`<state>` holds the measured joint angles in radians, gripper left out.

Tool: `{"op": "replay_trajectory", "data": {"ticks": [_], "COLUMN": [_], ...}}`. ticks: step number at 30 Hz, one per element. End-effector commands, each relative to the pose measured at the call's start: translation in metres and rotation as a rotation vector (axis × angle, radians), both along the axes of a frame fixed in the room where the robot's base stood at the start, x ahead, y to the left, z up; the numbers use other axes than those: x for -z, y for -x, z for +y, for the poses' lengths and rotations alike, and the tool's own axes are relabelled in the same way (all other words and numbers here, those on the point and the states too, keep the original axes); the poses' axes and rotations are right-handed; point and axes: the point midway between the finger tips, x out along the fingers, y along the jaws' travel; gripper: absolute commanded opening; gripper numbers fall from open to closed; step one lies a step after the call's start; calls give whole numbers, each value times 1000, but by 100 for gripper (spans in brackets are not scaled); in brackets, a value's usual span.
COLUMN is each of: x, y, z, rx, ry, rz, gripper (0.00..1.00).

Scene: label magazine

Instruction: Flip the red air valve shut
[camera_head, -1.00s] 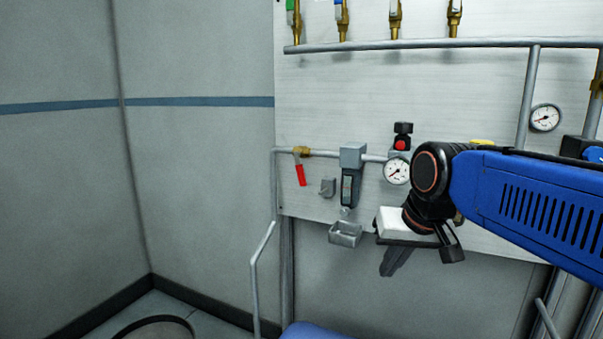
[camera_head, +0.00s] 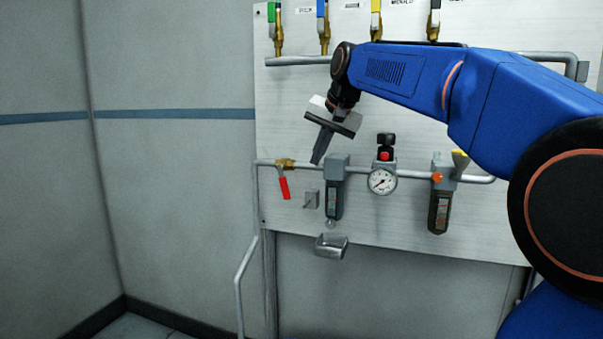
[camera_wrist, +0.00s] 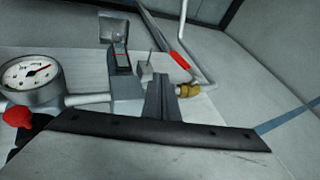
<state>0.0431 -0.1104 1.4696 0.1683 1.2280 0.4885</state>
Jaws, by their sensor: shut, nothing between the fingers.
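The red air valve handle (camera_head: 284,188) hangs down, slightly tilted, from a brass valve body (camera_head: 285,163) at the left end of the grey pipe on the panel. In the wrist view the red handle (camera_wrist: 180,60) and brass body (camera_wrist: 188,89) show just right of the fingers. My gripper (camera_head: 316,160) is shut and empty. In the head view it points down, above and to the right of the valve. Its fingers (camera_wrist: 162,90) look apart from the handle, though the depth gap is hard to judge.
Along the pipe right of the valve are a grey filter unit (camera_head: 335,190), a gauge (camera_head: 382,181) with a red knob (camera_head: 384,155), and a second unit (camera_head: 440,205). A small metal tray (camera_head: 331,246) is below. A row of brass valves (camera_head: 323,40) is above. Left of the panel is bare wall.

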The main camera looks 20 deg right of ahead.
Motion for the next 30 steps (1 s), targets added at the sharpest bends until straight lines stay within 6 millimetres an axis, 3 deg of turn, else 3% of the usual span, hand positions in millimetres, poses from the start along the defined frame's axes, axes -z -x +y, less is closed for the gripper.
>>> {"op": "replay_trajectory", "data": {"ticks": [18, 24, 30], "x": [84, 89, 91], "y": [-52, -66, -71], "z": [16, 36, 44], "rx": [-2, -2, -1], "ry": [1, 1, 2], "rz": [2, 2, 0], "gripper": [0, 0, 0]}}
